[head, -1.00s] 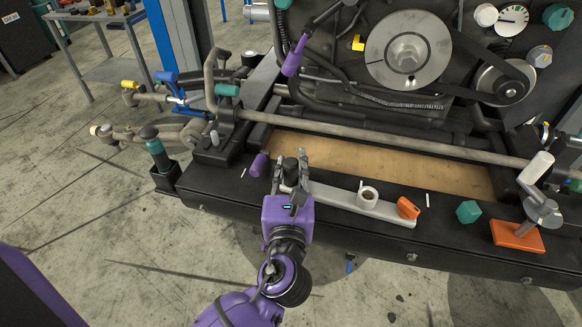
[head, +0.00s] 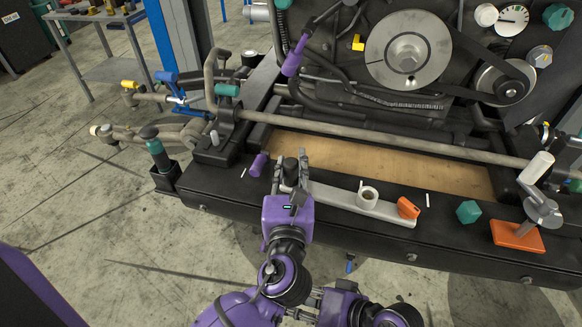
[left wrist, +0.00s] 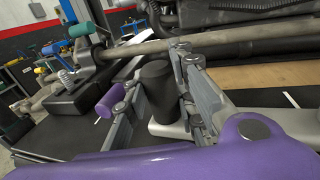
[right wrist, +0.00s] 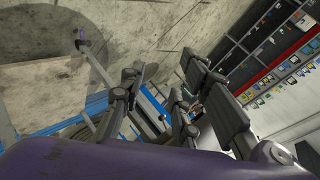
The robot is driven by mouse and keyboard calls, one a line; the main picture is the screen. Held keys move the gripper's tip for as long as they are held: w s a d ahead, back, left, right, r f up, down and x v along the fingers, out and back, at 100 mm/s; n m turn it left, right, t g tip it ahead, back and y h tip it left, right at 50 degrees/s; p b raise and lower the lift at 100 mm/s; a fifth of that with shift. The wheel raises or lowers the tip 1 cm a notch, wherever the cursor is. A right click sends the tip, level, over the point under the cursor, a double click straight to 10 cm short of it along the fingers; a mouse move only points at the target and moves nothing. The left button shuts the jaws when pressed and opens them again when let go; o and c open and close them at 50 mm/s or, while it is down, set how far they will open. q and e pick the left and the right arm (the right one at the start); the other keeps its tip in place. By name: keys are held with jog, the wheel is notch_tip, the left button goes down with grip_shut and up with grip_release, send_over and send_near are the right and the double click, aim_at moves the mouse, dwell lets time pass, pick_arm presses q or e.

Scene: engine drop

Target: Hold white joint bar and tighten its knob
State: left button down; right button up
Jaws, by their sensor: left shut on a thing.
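The white joint bar (head: 340,199) lies along the front ledge of the engine stand. A black cylindrical post (head: 290,170) stands at its left end, a pale ring (head: 367,197) on its middle, and an orange knob (head: 407,208) at its right end. My left gripper (head: 291,178) is shut around the black post. The left wrist view shows the dark post (left wrist: 157,92) upright between the fingers, its lower part partly hidden by them. My right gripper (right wrist: 155,100) is open and empty in the right wrist view, facing the floor and a wall of shelves; the head view does not show it.
A purple cylinder (head: 258,165) lies just left of my left gripper. A teal hexagonal piece (head: 468,211) and an orange plate (head: 517,237) with a metal post are right of the bar. A grey pipe (head: 390,140) crosses behind. Open floor is in front.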

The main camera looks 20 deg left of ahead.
jog(key=s+a+r+n+g, duration=0.2)
jog(key=s+r+n+g, duration=0.1)
jog(key=s+r+g, duration=0.25)
notch_tip(320, 180, up, 26)
jog(key=n+t+h, duration=0.3)
jog(key=n+h, duration=0.2)
jog(key=h, duration=0.5)
send_over(410, 204)
notch_tip(410, 204, down, 10)
jog(key=shift+r, duration=0.15)
grip_shut()
